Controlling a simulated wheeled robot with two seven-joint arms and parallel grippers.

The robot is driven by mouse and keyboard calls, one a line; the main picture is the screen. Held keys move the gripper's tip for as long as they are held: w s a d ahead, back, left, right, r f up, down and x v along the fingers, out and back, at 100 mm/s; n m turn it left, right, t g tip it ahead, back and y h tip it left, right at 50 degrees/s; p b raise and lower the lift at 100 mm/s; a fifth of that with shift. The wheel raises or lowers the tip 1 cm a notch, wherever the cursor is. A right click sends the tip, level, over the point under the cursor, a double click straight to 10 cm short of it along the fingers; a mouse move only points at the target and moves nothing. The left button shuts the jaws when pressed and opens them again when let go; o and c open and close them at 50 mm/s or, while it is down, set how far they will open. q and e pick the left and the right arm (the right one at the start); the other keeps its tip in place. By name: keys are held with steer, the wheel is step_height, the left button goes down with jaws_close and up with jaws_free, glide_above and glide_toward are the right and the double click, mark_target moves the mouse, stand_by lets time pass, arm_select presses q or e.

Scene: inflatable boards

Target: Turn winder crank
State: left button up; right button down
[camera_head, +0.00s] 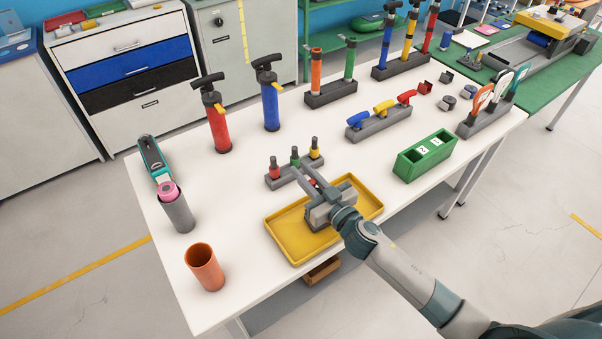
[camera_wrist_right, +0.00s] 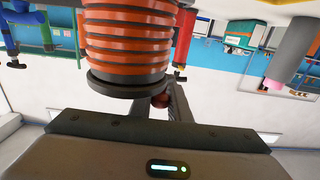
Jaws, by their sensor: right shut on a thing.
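My right gripper (camera_head: 312,180) is over the yellow tray, its fingers pointing toward a small rack with red, green and yellow pieces. In the right wrist view an upside-down orange ribbed drum (camera_wrist_right: 125,45) with a black flange fills the upper middle, apparently the winder. A small dark red knob (camera_wrist_right: 160,100), apparently on its crank, sits at the right gripper (camera_wrist_right: 165,100), which is shut on it. The contact is partly hidden behind the gripper and the drum. I cannot pick out the drum in the head view. My left gripper is not in view.
The yellow tray (camera_head: 290,247) lies beneath the gripper, and the small rack (camera_head: 285,181) stands just behind. Red (camera_head: 217,128) and blue (camera_head: 270,108) pumps stand behind it. A green box (camera_head: 425,156) is at right, and an orange cup (camera_head: 204,267) is near the front left.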

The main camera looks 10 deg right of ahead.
steer(key=shift+w+d+m+t+h+b, duration=0.25)
steer(key=shift+m+h, duration=0.25)
steer(key=shift+h, duration=0.25)
steer(key=shift+w+d+m+t+h+b, duration=0.1)
steer(key=shift+d+m+h+b, duration=0.2)
steer(key=shift+m+h, duration=0.3)
steer(key=shift+w+d+m+t+h+b, duration=0.2)
steer(key=shift+m+h+b, duration=0.2)
steer(key=shift+h, duration=0.45)
steer(key=c, duration=1.7)
jaws_free()
